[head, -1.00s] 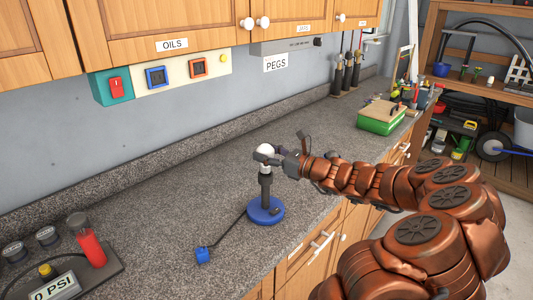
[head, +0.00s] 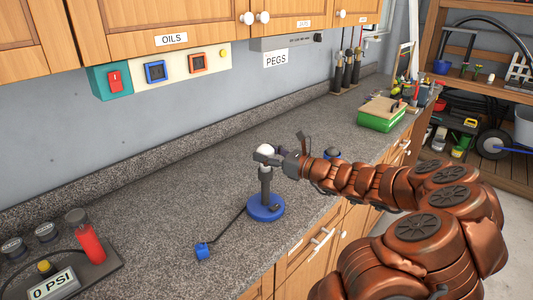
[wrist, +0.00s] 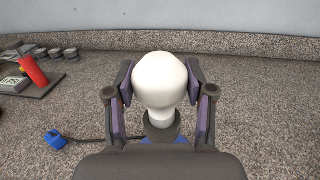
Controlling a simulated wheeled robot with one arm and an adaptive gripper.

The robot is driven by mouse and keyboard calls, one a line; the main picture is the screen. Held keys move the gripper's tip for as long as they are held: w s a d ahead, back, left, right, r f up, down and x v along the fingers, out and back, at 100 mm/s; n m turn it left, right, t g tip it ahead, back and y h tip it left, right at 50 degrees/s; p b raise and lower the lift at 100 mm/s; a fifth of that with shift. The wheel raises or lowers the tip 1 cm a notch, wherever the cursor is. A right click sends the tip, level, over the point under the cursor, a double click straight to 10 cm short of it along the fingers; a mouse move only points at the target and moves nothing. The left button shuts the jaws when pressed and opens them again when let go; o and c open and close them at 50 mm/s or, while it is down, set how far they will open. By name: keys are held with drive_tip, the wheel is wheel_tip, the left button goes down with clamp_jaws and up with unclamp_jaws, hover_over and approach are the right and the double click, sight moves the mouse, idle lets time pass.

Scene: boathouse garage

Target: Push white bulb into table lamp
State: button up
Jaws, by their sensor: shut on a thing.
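The white bulb (wrist: 160,80) is between the two fingers of my gripper (wrist: 160,88) in the wrist view, with a finger pad against each side. In the head view the bulb (head: 265,149) shows at the top of the table lamp (head: 265,185), which has a dark upright stem and a round blue base. The lamp stands upright on the counter. My gripper (head: 268,157) is shut on the bulb, right above the lamp's dark socket (wrist: 161,130). The bulb's lower end is hidden, so I cannot tell how deep it sits.
The lamp's cord runs to a blue plug (head: 202,251) on the grey speckled counter (head: 150,215). A gauge panel with a red cylinder (head: 86,240) is at the front left. A green box (head: 380,121) stands farther right. Wooden cabinets (head: 190,20) hang above.

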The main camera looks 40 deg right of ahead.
drive_tip(key=shift+f, duration=0.25)
drive_tip(key=o, duration=1.4)
drive_tip(key=shift+c, duration=0.2)
drive_tip(key=v, duration=1.2)
